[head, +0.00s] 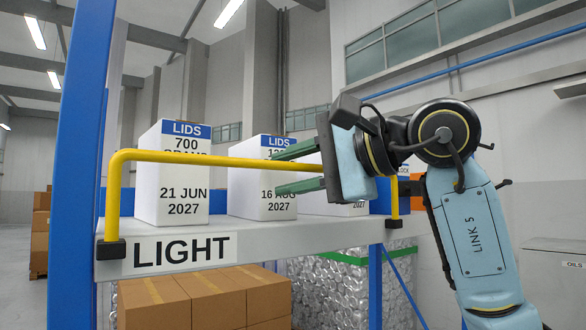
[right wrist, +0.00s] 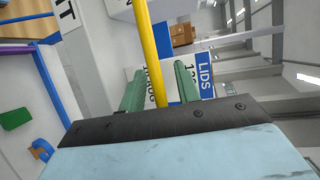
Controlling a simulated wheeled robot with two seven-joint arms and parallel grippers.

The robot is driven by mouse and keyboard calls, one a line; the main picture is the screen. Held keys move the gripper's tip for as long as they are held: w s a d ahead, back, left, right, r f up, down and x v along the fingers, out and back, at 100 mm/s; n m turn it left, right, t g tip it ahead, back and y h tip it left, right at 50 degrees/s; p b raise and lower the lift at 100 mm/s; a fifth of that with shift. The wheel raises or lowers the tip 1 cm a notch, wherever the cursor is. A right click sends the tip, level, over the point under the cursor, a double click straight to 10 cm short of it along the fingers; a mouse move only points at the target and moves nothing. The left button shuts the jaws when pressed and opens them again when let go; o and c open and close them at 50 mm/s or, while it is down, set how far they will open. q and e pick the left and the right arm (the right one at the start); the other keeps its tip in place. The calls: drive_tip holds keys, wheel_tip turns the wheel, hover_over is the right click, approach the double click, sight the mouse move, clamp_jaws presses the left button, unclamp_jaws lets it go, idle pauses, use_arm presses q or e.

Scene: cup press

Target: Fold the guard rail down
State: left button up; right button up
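The yellow guard rail (head: 215,159) stands raised along the front of the shelf (head: 260,245). Its left post rises from a black foot at the shelf edge, and its right post (head: 394,200) shows beyond my gripper. My right gripper (head: 278,171) is at the rail's middle stretch with its green fingers apart, one above and one below the bar. In the right wrist view the rail (right wrist: 150,45) runs between the two fingers (right wrist: 159,82), with gaps visible beside it. The gripper hides part of the rail in the head view. My left gripper is not in view.
White lids boxes (head: 172,175) stand on the shelf behind the rail. A blue upright (head: 80,170) is at the left. Brown cartons (head: 190,300) and a mesh container (head: 330,290) sit below the shelf. Open room shows at the right.

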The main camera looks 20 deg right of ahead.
drive_tip(key=shift+c, duration=0.2)
clamp_jaws()
